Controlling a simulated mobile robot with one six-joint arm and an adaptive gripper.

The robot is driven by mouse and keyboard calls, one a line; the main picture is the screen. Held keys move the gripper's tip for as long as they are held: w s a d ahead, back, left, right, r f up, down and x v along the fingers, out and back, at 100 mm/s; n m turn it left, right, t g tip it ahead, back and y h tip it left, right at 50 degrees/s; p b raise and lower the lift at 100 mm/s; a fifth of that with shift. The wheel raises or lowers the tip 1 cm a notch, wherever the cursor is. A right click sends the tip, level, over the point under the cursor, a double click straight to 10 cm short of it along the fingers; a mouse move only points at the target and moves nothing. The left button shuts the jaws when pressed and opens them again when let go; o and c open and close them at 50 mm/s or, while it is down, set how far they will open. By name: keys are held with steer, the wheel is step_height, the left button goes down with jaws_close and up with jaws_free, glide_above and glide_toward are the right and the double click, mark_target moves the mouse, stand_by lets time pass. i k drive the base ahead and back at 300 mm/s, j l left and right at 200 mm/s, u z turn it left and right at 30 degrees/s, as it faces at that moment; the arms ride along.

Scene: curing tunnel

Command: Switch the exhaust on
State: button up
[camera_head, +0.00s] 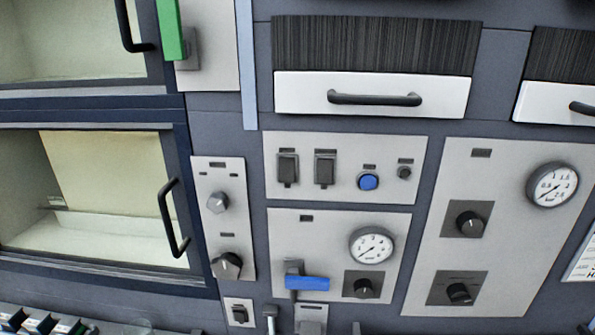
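No label is legible, so I cannot tell which control is the exhaust. A grey control panel (345,142) in the middle carries a left black switch (287,168), a right black switch (324,169), a round blue button (368,182) and a small black knob (404,173). Another small black switch (238,313) sits on a plate at the bottom. The on or off positions of the switches are too small to read. My gripper is not in view.
Below the middle panel are a gauge (372,245), a blue lever (307,283) and a black knob (363,285). A right panel (520,210) holds two knobs and another gauge. Left are windowed doors with black handles (173,218) and a green lever (170,30). A drawer (372,94) is above.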

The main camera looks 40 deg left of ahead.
mark_target(325, 166)
steer(key=u, duration=1.6)
